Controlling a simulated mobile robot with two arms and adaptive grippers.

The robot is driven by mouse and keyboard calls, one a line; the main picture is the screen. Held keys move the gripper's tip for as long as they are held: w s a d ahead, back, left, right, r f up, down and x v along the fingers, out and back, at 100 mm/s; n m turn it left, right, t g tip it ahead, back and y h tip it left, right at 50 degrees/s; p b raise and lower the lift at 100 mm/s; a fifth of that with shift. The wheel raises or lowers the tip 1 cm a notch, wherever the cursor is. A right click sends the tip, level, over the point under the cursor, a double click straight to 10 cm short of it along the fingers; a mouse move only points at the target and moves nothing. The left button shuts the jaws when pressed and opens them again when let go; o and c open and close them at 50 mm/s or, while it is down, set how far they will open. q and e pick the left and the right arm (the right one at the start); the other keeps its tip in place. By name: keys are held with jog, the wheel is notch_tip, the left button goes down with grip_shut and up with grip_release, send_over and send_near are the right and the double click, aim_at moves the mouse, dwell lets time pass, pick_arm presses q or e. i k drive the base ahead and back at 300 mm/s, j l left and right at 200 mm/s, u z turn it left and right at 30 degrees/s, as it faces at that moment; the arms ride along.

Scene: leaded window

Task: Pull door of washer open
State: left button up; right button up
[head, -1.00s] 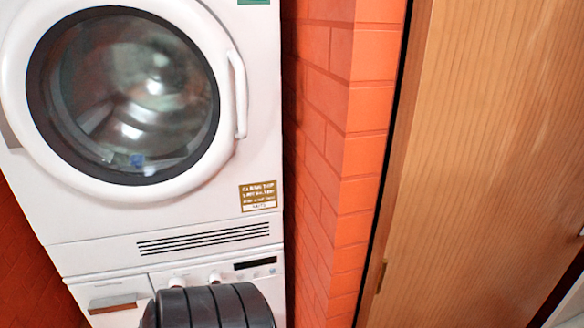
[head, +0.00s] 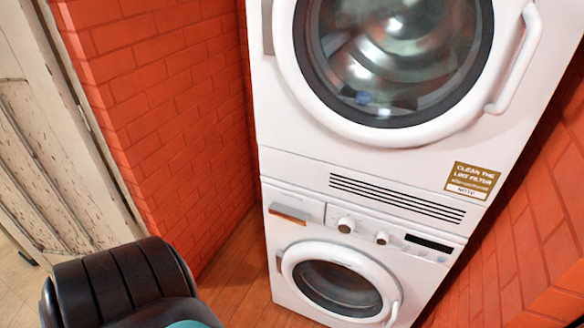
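The washer (head: 430,273) is the white lower machine of a stack in the head view, right of the middle. Its round door (head: 340,288) looks shut, with a white rim and dark glass. A pale handle (head: 392,314) is on the door's right side, near the bottom edge of the picture. A drawer front (head: 290,214), two knobs (head: 346,225) and a dark display (head: 428,243) are above the door. Neither gripper shows in the view.
A white machine with a large round glass door (head: 395,50) sits on top of the washer. Red brick walls (head: 165,90) stand on both sides. Bare wooden floor (head: 236,285) shows left of the washer. A weathered pale door (head: 45,150) is at the far left.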

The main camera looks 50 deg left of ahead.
aim_at(290, 264)
jog(key=u, duration=1.1)
